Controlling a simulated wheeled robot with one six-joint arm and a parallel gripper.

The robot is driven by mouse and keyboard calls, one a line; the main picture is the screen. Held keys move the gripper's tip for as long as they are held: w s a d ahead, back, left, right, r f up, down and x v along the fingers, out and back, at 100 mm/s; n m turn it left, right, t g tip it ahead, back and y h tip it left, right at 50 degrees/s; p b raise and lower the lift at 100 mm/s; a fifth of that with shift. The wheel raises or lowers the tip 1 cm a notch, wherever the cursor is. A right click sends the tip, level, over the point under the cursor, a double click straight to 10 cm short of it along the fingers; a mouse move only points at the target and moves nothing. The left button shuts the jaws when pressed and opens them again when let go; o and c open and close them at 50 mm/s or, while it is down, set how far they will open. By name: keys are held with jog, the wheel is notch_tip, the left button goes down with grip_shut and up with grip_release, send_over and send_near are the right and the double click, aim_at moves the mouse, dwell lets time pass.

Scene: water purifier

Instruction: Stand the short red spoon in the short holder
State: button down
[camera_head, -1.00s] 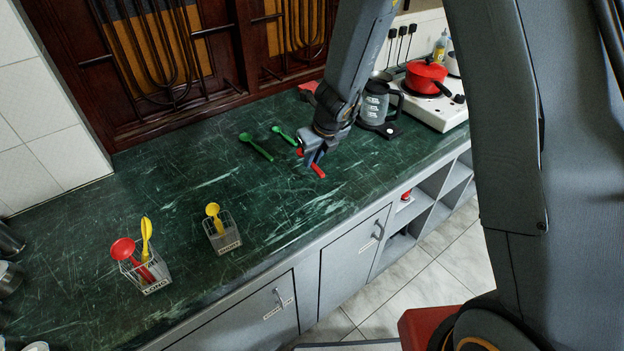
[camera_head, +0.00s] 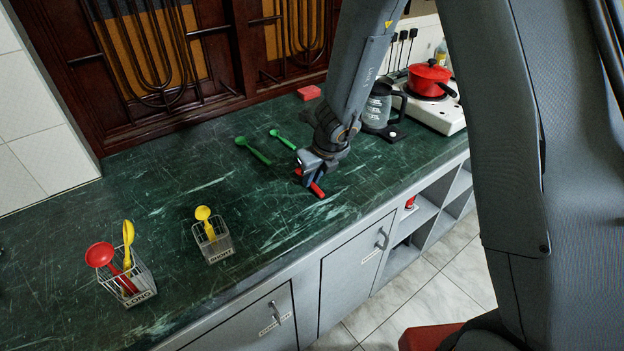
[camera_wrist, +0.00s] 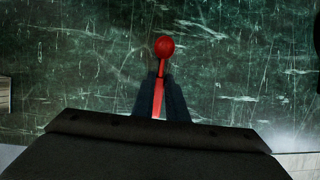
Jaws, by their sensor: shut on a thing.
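The short red spoon (camera_wrist: 164,48) is between my gripper's fingers (camera_wrist: 160,98) in the wrist view, its round bowl pointing away from the wrist. In the head view, part of the red spoon (camera_head: 317,190) shows beside my gripper (camera_head: 309,178), low at the counter. I cannot tell whether the spoon touches the counter. The short holder (camera_head: 217,248), a wire basket marked SHORT, stands left of my gripper with a yellow spoon (camera_head: 203,213) upright in it. The long holder (camera_head: 140,297), marked LONG, stands farther left with a long red spoon (camera_head: 100,255) and a yellow spoon (camera_head: 128,234).
Two green spoons (camera_head: 258,155) (camera_head: 283,140) lie on the counter behind my gripper. A kettle (camera_head: 378,107), a red pot (camera_head: 428,78) on a white stove and a red block (camera_head: 309,92) stand at the back right. The counter (camera_head: 160,190) is clear between gripper and short holder.

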jog(key=shift+f+b, duration=0.25)
jog(key=shift+b, duration=0.1)
jog(key=c, duration=1.8)
grip_release()
jog(key=shift+o, duration=0.2)
